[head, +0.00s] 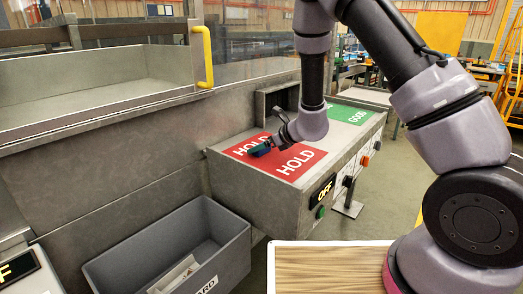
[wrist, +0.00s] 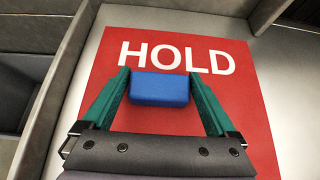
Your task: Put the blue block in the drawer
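The blue block (wrist: 160,88) lies between my fingertips in the wrist view, over the red HOLD panel (wrist: 235,95). Both green fingertips meet its sides with no gap that I can see. In the head view my gripper (head: 262,148) is low over the red panels of the metal bench, and the block is hard to tell from the dark fingers. I cannot tell whether the block rests on the panel or is slightly above it. An open-topped metal compartment (head: 100,103) with a yellow handle (head: 205,57) is at the upper left; it looks like the drawer, and its visible floor is bare.
A grey bin (head: 228,262) with a pale sheet inside stands below the bench. A green GOOD panel (head: 350,114) lies farther right on the bench. Buttons and an OFF display (head: 322,191) are on the bench front. A wooden top (head: 325,268) is near me.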

